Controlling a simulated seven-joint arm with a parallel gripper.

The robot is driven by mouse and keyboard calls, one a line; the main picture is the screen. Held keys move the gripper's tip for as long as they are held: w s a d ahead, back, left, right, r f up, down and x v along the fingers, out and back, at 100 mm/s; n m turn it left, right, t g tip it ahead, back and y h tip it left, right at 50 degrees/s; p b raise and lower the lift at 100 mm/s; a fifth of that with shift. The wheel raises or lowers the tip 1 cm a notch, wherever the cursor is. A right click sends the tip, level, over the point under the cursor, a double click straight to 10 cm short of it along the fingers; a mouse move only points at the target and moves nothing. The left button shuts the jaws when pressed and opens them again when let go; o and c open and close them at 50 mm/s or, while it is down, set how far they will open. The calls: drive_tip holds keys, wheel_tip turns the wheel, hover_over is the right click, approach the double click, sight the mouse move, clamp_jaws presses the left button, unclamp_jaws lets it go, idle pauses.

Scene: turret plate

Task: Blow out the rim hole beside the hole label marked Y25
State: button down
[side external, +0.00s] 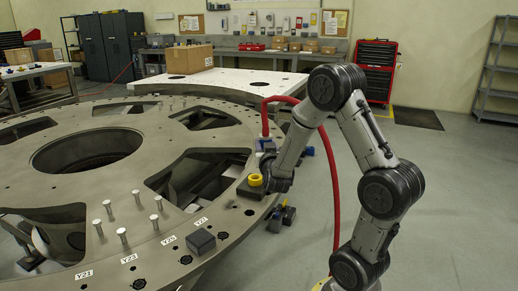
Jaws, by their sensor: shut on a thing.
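The label Y25 (168,240) sits on the near rim of the big grey turret plate (60,185). A dark rim hole (185,260) lies beside it, toward the outer edge. My gripper (262,181) is over the plate's right rim, to the right of and beyond that hole. I cannot tell whether the yellow thing touches the plate.
Several upright pins (121,235) stand inward of the labels. Other labels include Y23 (129,258).

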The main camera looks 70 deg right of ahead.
sight(272, 138)
drive_tip(key=s+a+r, duration=0.2)
drive_tip(key=s+a, duration=0.1)
drive_tip(key=shift+a+r, duration=0.1)
drive_tip(key=shift+s+r, duration=0.15)
drive_tip(key=shift+s, duration=0.15)
drive_tip(key=w+a+f+n+t+y, duration=0.15)
drive_tip(key=w+a, duration=0.35)
drive_tip(key=a, duration=0.5)
drive_tip(key=w+a+f+n+t+y, duration=0.1)
drive_tip(key=w+a+n+t+y, duration=0.25)
drive_tip(key=a, duration=0.55)
drive_tip(key=w+a+f+n+t+y, duration=0.15)
drive_tip(key=w+a, duration=0.35)
drive_tip(key=a, duration=0.5)
drive_tip(key=shift+m, duration=0.25)
drive_tip(key=shift+a+f, duration=0.15)
drive_tip(key=shift+f, duration=5.35)
drive_tip(key=shift+f, duration=0.85)
drive_tip(key=shift+r, duration=0.1)
wheel_tip(272, 138, up, 8)
